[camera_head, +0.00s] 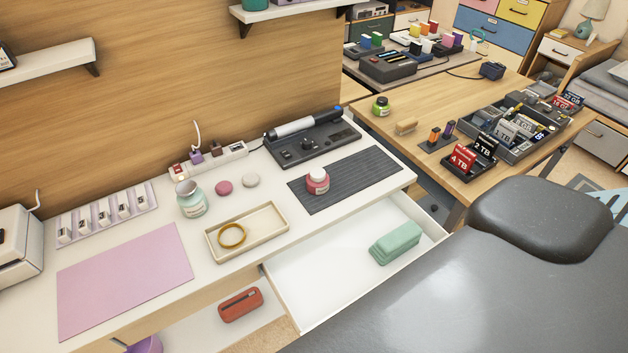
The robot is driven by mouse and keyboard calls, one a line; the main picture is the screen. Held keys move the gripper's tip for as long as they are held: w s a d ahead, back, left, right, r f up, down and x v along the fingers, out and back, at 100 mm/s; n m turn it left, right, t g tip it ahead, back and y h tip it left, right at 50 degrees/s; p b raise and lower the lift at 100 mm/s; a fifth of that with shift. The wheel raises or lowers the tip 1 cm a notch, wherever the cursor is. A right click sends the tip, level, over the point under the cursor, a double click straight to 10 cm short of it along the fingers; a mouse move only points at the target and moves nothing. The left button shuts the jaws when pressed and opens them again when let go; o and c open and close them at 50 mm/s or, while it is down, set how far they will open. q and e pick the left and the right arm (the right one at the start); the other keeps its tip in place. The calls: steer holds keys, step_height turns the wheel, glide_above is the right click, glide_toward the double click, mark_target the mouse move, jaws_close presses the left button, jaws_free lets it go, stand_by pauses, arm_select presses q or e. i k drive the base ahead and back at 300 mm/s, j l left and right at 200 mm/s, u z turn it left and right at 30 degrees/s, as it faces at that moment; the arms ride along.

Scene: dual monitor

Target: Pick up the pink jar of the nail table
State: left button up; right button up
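The pink jar (318,184) stands upright on a dark grey ribbed mat (362,177) near the right end of the white nail table (254,192). It has a pale lid and a light label on its front. Nothing touches it apart from the mat. Neither of my grippers is in view, and no arm shows.
An open white drawer (330,275) below the mat holds a green case (396,243). A large grey padded seat (450,300) fills the lower right.

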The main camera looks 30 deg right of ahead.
mark_target(313, 187)
steer(key=k+l+u, duration=0.1)
steer(key=l, duration=0.2)
steer(key=k+l+u, duration=0.1)
steer(key=l, duration=0.2)
steer(key=k+l+u, duration=0.1)
steer(key=k+l, duration=0.15)
steer(key=l, duration=0.2)
steer(key=k+l, duration=0.15)
steer(key=l, duration=0.2)
steer(key=k+l, duration=0.15)
steer(key=l, duration=0.15)
steer(key=u, duration=0.05)
